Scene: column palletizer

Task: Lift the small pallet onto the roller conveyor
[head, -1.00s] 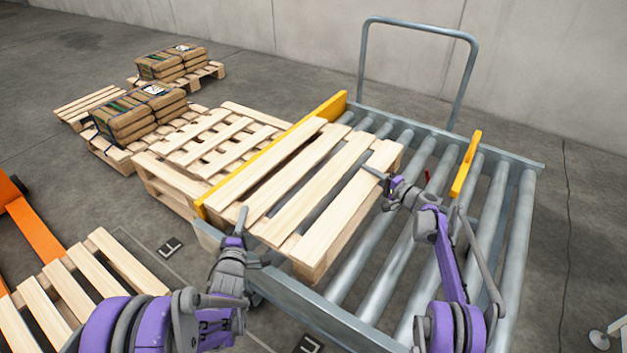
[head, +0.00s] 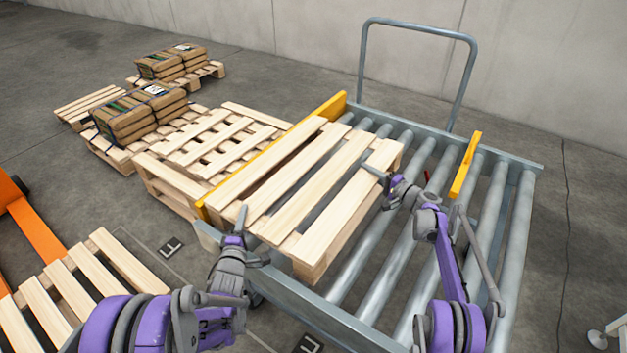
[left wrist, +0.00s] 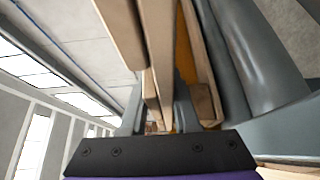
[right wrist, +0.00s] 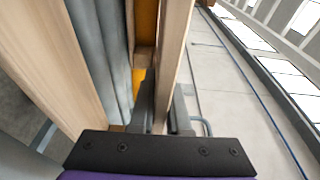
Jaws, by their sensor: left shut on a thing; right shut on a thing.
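The small pallet (head: 318,203) of pale wooden slats lies over the left part of the roller conveyor (head: 497,228), along the yellow guide rail (head: 335,107). My left gripper (head: 242,222) is shut on the pallet at its near left corner, and the left wrist view shows pallet boards (left wrist: 158,60) between its fingers. My right gripper (head: 380,181) is shut on the pallet's right side, with a board (right wrist: 172,60) between its fingers in the right wrist view. I cannot tell whether the pallet's underside touches the rollers.
A larger pallet stack (head: 215,150) stands left of the conveyor. Pallets with brown sacks (head: 140,112) stand farther back. Another pallet (head: 85,295) and an orange machine part (head: 35,240) are at the lower left. The rollers at the right are bare, beyond a short yellow stop (head: 466,165).

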